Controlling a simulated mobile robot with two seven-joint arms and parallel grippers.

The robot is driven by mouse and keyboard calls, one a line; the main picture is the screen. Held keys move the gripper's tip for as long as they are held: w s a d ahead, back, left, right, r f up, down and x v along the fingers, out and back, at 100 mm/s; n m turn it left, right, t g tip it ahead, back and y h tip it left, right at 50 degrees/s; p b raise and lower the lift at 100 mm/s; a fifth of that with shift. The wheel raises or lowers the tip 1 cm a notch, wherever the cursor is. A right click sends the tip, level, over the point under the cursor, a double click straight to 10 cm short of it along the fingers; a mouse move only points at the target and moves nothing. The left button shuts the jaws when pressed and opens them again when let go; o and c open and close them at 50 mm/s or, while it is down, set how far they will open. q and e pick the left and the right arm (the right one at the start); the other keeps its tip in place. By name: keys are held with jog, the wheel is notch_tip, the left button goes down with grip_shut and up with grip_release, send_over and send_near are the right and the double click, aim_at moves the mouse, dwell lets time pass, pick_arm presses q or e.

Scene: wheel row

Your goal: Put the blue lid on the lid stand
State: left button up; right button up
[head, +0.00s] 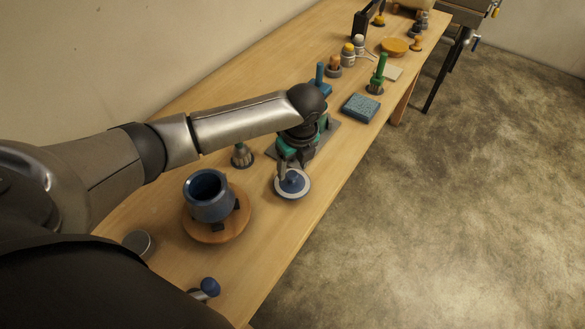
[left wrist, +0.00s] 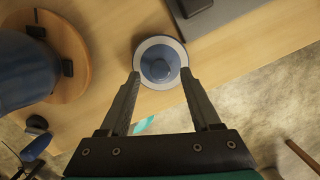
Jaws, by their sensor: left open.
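The blue lid (head: 292,182) has a round knob and a pale ring around it. It is low at the table's front edge; I cannot tell whether the pale ring is its own rim or something under it. It also shows in the left wrist view (left wrist: 160,64). My left gripper (head: 294,171) points down at the lid, open, with one finger at each side of the knob in the left wrist view (left wrist: 161,74). I cannot tell whether the fingers touch it. I cannot make out the lid stand for certain. My right gripper is out of view.
A blue pot (head: 209,196) stands on a round wooden board (head: 217,236) left of the lid. A grey slab (head: 325,137) lies behind my gripper. A blue textured block (head: 361,108) and several tools stand farther along the table (head: 275,238).

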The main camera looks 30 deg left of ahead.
aim_at(297, 188)
pick_arm(q)
notch_tip(297, 188, up, 10)
jog(key=d+p, duration=0.1)
jog(key=shift+s+d+p, duration=0.15)
jog(key=shift+s+p, duration=0.25)
jog(key=shift+f, duration=0.1)
